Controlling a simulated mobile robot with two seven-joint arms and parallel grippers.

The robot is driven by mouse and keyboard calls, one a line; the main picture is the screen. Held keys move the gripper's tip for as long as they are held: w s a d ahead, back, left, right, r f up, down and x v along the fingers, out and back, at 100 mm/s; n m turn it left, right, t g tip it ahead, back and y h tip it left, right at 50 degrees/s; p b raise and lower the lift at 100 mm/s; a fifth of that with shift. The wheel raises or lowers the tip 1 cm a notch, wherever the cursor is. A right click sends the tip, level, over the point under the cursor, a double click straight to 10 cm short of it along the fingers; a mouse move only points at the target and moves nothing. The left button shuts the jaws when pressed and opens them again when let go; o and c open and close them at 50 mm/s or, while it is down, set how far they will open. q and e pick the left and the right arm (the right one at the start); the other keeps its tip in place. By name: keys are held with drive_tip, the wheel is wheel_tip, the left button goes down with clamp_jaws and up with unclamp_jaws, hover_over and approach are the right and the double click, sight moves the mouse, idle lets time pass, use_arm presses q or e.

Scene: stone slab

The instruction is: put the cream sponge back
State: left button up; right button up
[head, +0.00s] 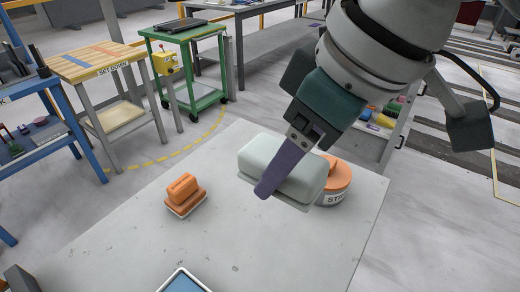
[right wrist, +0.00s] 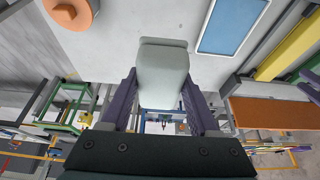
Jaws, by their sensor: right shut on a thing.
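The cream sponge (head: 285,162) is a pale, rounded block with a thin lower layer, in the middle of the head view. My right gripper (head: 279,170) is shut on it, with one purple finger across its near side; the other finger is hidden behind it. In the right wrist view the sponge (right wrist: 162,72) sits between both purple fingers (right wrist: 160,100). It is over the grey stone slab (head: 130,225); I cannot tell whether its underside touches the slab. My left gripper is not clearly seen.
An orange-lidded tin (head: 335,180) stands just behind and right of the sponge. An orange-handled block (head: 185,196) lies on the slab to the left. A blue, white-rimmed panel (head: 182,283) is at the near edge. The slab between them is bare.

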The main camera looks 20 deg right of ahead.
drive_tip(key=b, duration=0.3)
hover_over(270, 259)
drive_tip(key=s, duration=0.1)
drive_tip(key=f, duration=1.5)
drive_tip(key=shift+d+f, duration=0.3)
drive_tip(key=shift+d, duration=0.1)
drive_tip(key=shift+f+b, duration=0.3)
drive_tip(key=shift+f, duration=1.65)
drive_tip(key=shift+f, duration=0.1)
drive_tip(key=o, duration=1.2)
